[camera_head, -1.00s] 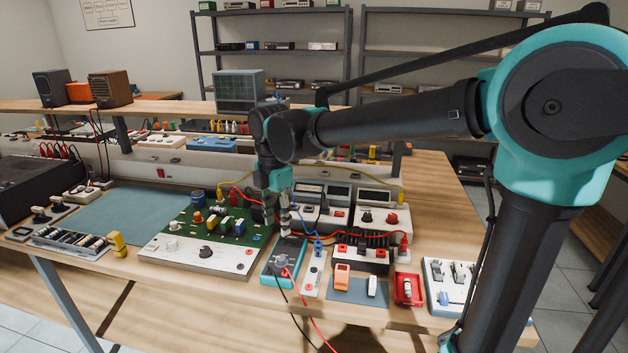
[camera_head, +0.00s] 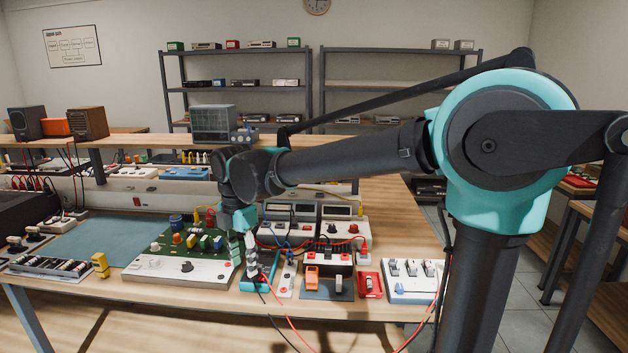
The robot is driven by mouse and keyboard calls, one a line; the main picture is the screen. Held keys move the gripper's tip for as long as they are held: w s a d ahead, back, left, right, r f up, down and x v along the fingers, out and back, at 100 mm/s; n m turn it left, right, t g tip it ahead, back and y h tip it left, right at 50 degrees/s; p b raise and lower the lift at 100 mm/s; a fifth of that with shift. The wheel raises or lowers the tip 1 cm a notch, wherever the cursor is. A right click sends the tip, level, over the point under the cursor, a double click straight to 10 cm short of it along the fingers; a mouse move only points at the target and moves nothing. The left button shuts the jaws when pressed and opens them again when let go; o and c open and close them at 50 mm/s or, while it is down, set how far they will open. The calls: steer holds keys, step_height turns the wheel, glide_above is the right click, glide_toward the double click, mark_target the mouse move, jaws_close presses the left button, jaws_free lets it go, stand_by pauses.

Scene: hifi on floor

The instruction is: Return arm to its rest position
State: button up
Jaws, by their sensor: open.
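My arm reaches in from the right over the workbench, bent at a large teal and black joint. My gripper (camera_head: 250,254) points down at the end of the arm and is open. Its grey fingers are just over or beside the teal handheld meter (camera_head: 258,284), partly covering it. I cannot tell whether they touch it. A green circuit board with a white front panel (camera_head: 180,268) lies just left of the fingers. No object shows between the fingers, though the tips are small and partly hard to make out.
Right of the meter are a breaker block (camera_head: 328,262), a red tray (camera_head: 370,284) and a white switch panel (camera_head: 410,280). Power supplies (camera_head: 340,228) stand behind. A red lead (camera_head: 284,318) hangs over the bench's front edge. A blue mat (camera_head: 105,240) lies left, mostly bare.

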steer(key=d+f+m+t, duration=0.1)
steer(key=d+f+m, duration=0.4)
steer(key=d, duration=0.4)
steer(key=d+f+m+t, duration=0.1)
steer(key=d+f+m, duration=0.2)
steer(key=d+m, duration=0.55)
steer(key=d+f+m+t, duration=0.1)
steer(key=d+f+m, duration=0.45)
steer(key=d, duration=0.45)
steer(key=s+d+f+m+t, duration=0.1)
steer(key=s+d+f+m, duration=0.3)
steer(key=d+m, duration=0.4)
steer(key=shift+s+d+f+m, duration=0.25)
steer(key=shift+s+d+m, duration=0.05)
steer(key=shift+s+m, duration=0.3)
